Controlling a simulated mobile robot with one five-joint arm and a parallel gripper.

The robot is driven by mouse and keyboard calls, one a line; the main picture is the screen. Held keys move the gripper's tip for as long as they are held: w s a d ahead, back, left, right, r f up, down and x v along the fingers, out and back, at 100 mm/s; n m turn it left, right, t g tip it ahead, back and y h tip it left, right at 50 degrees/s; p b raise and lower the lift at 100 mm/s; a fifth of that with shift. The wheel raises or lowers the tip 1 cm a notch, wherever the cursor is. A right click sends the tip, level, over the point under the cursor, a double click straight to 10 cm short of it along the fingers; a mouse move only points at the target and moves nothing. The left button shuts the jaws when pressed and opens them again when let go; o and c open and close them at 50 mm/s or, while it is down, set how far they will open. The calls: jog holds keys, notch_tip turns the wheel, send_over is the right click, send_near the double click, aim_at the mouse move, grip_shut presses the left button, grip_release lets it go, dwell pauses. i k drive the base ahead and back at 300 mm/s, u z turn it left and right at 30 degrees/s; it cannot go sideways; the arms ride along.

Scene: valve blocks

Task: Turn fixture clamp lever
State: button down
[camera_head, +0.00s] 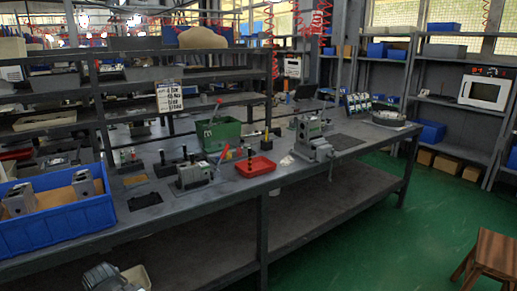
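A grey fixture with a block-shaped part (193,174) stands on the long grey workbench (285,182), left of the middle. A thin red lever (222,154) slants up beside it on the right. It looks like a clamp lever, but its joint to the fixture is too small to make out. My gripper cannot be made out in this view.
A blue bin (58,228) with grey blocks is at the left. A green bin (218,134) and a red tray (256,167) are near the fixture. A wooden stool (489,255) stands at the right. Green floor before the bench is clear.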

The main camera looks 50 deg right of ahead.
aim_at(227, 146)
jog(key=z, duration=2.45)
jog(key=k, duration=1.05)
jog(key=u, duration=1.9)
jog(key=i, duration=1)
jog(key=z, duration=0.05)
